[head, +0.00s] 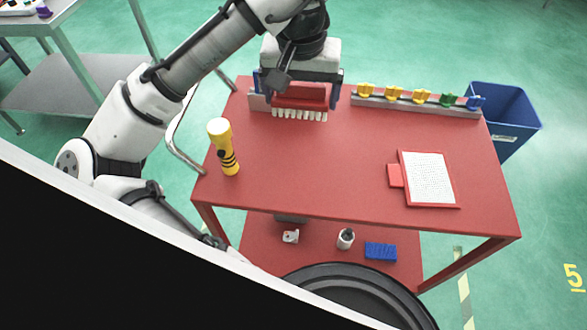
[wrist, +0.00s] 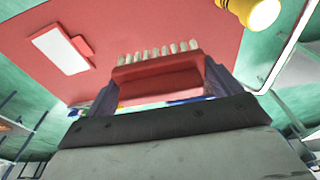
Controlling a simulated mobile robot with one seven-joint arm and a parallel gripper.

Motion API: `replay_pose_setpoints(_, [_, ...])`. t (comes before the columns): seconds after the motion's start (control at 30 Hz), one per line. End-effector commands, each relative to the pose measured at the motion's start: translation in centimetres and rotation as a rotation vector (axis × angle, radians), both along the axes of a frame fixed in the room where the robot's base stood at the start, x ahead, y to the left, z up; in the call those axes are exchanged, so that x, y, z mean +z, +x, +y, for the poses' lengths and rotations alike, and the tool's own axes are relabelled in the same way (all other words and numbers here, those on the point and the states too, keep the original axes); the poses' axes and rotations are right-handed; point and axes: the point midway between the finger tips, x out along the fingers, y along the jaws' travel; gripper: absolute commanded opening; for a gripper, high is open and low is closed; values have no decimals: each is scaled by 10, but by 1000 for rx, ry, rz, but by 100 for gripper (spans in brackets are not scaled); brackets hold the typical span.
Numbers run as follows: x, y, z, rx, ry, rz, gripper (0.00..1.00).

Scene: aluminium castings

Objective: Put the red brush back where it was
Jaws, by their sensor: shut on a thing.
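My gripper (head: 297,92) is shut on the red brush (head: 301,97), one finger at each end of its red body. The brush has a row of white bristles along its lower edge. It is at the far left part of the red cart top (head: 310,165). I cannot tell whether the bristles touch the cart top. In the wrist view the brush (wrist: 158,73) lies between the two fingers, bristles pointing away from the gripper. My gripper hides part of what is behind the brush.
A yellow torch (head: 222,146) stands at the left. A grey rail with yellow, green and blue clips (head: 420,97) runs along the back right edge. A red board with a white pad (head: 429,179) lies at the right. A blue bin (head: 505,118) stands beyond. The cart's middle is clear.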

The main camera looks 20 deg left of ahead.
Motion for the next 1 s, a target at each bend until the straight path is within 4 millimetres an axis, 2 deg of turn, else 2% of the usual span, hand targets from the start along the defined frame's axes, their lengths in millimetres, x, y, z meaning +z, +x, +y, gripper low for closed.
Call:
replay_pose_setpoints(0.17, [-28, -1, 0, 0, -4, 3, 69])
replay_pose_setpoints(0.5, [-118, -2, 0, 0, -2, 4, 69])
replay_pose_setpoints(0.6, [-139, -1, 0, 0, -2, 3, 69])
replay_pose_setpoints(0.7, [-154, -1, 0, -1, -1, 2, 69])
replay_pose_setpoints(0.87, [-166, -1, 0, -1, -1, 1, 69])
replay_pose_setpoints(1.0, [-187, -1, 0, 1, -2, 2, 69])
